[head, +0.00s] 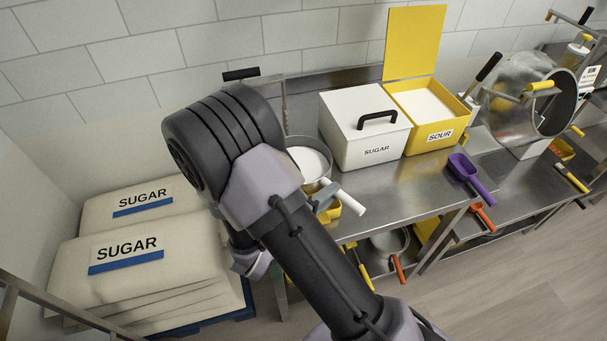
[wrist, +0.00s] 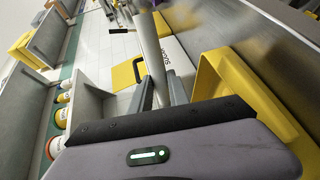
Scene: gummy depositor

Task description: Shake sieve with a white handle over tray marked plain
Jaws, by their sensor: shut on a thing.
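In the head view a round metal sieve (head: 309,158) with white powder in it is at the left end of the steel table. Its white handle (head: 349,202) points down and to the right. In the wrist view my gripper (wrist: 163,88) is shut on a pale handle (wrist: 152,50), which I take to be the sieve's. No tray marked plain can be made out in either view.
A closed white SUGAR box (head: 362,143) and an open yellow SOUR box (head: 425,115) stand close right of the sieve. A purple scoop (head: 470,176) lies at the table's front edge. SUGAR sacks (head: 150,260) are stacked at left. A metal drum (head: 525,95) stands far right.

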